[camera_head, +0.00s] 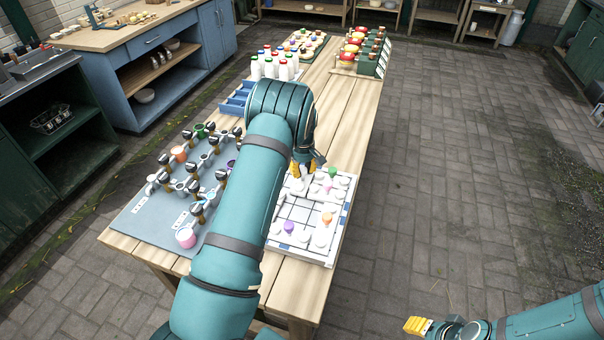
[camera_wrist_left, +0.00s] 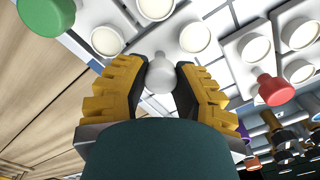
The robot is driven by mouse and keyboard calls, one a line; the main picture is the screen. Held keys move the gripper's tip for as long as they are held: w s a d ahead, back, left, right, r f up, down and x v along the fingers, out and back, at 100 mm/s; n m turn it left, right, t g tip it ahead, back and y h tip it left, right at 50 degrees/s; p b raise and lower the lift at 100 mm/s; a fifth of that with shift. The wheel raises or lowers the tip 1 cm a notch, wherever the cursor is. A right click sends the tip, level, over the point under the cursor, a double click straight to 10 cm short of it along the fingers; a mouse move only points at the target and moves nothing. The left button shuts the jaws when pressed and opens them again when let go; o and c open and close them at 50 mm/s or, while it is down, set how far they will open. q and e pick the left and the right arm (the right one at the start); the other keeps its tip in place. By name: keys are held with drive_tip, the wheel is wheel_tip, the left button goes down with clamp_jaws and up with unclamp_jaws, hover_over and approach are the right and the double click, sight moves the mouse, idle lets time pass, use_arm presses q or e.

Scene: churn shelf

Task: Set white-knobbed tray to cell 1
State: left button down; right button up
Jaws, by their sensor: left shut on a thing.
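The white-knobbed tray shows its white knob (camera_wrist_left: 160,76) in the left wrist view, with pale round discs around it. My left gripper (camera_head: 308,172) is shut on this knob, with one yellow finger on each side in the left wrist view (camera_wrist_left: 158,88). In the head view it is over the upper left of the white grid board (camera_head: 300,211), and my arm hides part of the board. Other trays on the board carry a green knob (camera_head: 332,171), a purple knob (camera_head: 289,227) and an orange knob (camera_head: 326,217). My right gripper (camera_head: 418,326) is low at the right, away from the table.
A grey mat (camera_head: 146,219) with cups and black-topped taps lies left of the board. Behind my arm stand a blue crate (camera_head: 236,103), several white bottles (camera_head: 283,70) and green holders (camera_head: 368,65). Paved floor (camera_head: 470,190) is clear on the right.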

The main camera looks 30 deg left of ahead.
sight(304, 169)
use_arm(q)
drive_tip(key=shift+w+r, duration=0.2)
drive_tip(key=c, duration=0.7)
unclamp_jaws()
drive_tip(key=shift+f, duration=0.1)
wheel_tip(304, 169, up, 12)
drive_tip(key=shift+r, duration=0.1)
drive_tip(key=shift+d, duration=0.1)
